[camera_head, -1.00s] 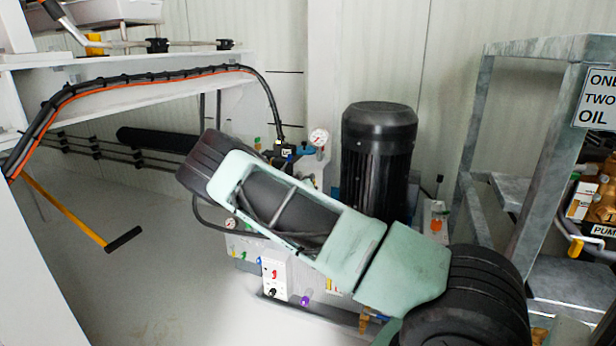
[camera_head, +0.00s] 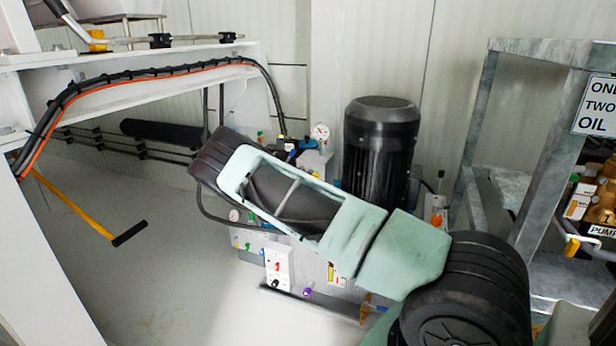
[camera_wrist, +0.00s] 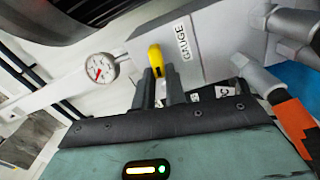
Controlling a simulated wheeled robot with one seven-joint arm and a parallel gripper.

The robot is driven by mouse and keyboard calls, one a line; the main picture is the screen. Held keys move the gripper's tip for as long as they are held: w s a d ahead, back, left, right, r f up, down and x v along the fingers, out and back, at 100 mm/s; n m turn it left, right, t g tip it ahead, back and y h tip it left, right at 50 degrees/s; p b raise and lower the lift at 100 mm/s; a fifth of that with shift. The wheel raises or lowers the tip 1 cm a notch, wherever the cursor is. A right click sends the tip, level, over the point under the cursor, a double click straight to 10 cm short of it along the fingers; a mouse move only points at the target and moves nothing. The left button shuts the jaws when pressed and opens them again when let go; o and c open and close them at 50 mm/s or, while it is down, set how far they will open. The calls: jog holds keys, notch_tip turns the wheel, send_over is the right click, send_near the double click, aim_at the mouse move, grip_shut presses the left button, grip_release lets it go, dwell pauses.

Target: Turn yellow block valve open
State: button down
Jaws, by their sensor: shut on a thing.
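The yellow block valve handle (camera_wrist: 156,60) shows in the wrist view, beside the grey valve block with the "GAUGE" label (camera_wrist: 205,50). My gripper (camera_wrist: 158,88) is shut on the yellow handle, with its two dark fingers on either side of the handle's lower part. The handle's yellow tip sticks out beyond the fingers. In the head view my arm covers the valve and the gripper, so neither shows there.
A round pressure gauge (camera_wrist: 98,68) sits left of the block; it also shows in the head view (camera_head: 320,131). A black motor (camera_head: 378,150) stands behind my arm. A steel frame (camera_head: 560,140) stands at right. An orange-sleeved fitting (camera_wrist: 298,125) lies right of my gripper.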

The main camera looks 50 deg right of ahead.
jog(key=shift+f+n, duration=0.2)
jog(key=shift+n, duration=0.7)
jog(key=shift+a, duration=0.1)
jog(key=c, duration=1.4)
grip_release()
jog(key=shift+c, duration=0.2)
jog(key=shift+a, duration=0.1)
jog(key=p+v, duration=0.3)
jog(key=v, duration=1.4)
jog(key=shift+s+a, duration=0.1)
jog(key=shift+a, duration=0.05)
